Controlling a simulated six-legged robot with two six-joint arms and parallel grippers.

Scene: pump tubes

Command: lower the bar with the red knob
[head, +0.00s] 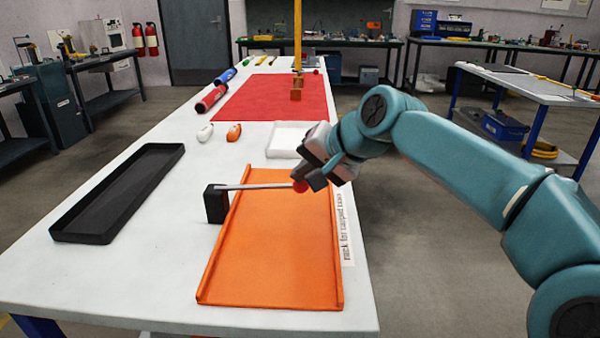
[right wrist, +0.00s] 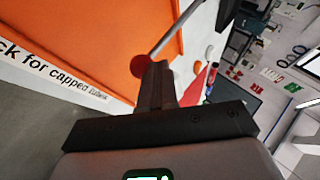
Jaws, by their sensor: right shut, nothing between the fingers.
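The metal bar (head: 252,186) runs from a black block (head: 215,203) on the left across the far part of the orange rack (head: 270,250), roughly level. Its red knob (head: 300,186) is at the right end. My right gripper (head: 311,181) is shut and empty, with its fingertips close beside the knob. In the right wrist view the knob (right wrist: 141,65) shows just past the fingertips (right wrist: 155,72), and the bar (right wrist: 178,28) slants away beyond it. I cannot tell whether the fingers touch the knob. My left gripper is not in view.
A black tray (head: 62,228) lies at the left. A white tray (head: 283,140) is behind the rack. A white and an orange object (head: 234,131) stand before the red mat (head: 270,98). Colored tubes (head: 210,98) lie left of the mat.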

